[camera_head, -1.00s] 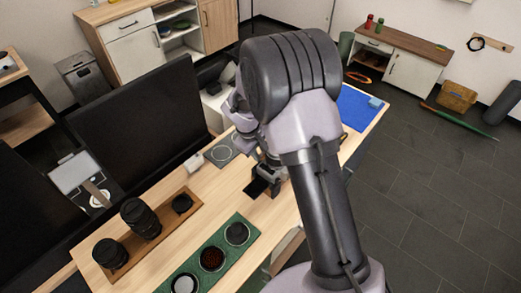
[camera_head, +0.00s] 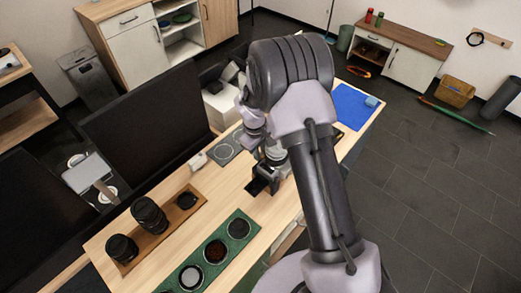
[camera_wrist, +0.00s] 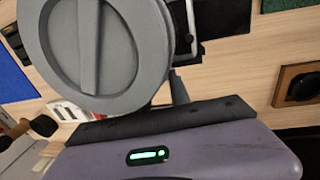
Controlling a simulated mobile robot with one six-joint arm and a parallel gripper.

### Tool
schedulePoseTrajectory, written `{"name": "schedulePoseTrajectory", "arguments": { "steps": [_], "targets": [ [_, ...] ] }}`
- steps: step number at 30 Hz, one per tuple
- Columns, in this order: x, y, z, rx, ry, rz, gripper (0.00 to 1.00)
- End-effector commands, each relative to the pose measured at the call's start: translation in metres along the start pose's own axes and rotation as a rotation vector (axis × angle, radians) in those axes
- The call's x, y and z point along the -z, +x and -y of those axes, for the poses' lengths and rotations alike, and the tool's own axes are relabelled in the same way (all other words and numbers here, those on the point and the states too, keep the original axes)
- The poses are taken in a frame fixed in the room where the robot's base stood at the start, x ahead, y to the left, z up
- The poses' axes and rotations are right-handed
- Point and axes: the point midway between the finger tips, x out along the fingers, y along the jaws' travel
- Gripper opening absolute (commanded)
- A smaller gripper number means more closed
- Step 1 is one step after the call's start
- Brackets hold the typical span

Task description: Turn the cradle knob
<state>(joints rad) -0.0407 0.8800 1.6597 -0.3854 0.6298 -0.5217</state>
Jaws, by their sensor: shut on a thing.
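A large grey round knob (camera_wrist: 122,45) with a raised straight bar across its face fills the upper left of the wrist view. The bar stands nearly upright in that picture. The dark cradle (camera_wrist: 215,18), with a metal lever beside the knob, is partly hidden behind it. In the head view the cradle's black base (camera_head: 258,187) rests on the wooden table. My gripper (camera_head: 268,168) is at the cradle, shut on the knob.
A green tray (camera_head: 240,215) with several round pieces and a wooden tray (camera_head: 178,212) with dark lenses lie left of the cradle. A grey mat (camera_head: 222,150) and a blue mat (camera_head: 350,105) lie behind. A black monitor (camera_head: 150,120) stands along the table's far side.

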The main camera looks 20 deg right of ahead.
Motion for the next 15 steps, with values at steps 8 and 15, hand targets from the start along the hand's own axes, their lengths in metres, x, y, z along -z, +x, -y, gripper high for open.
{"name": "schedulePoseTrajectory", "arguments": {
  "steps": [8, 15],
  "targets": [
    [-0.0009, -0.0027, -0.0016, 0.062, 0.001, 0.003, 0.0],
    [-0.0007, -0.0006, -0.0019, 0.091, 0.001, 0.001, 0.0]
  ]
}}
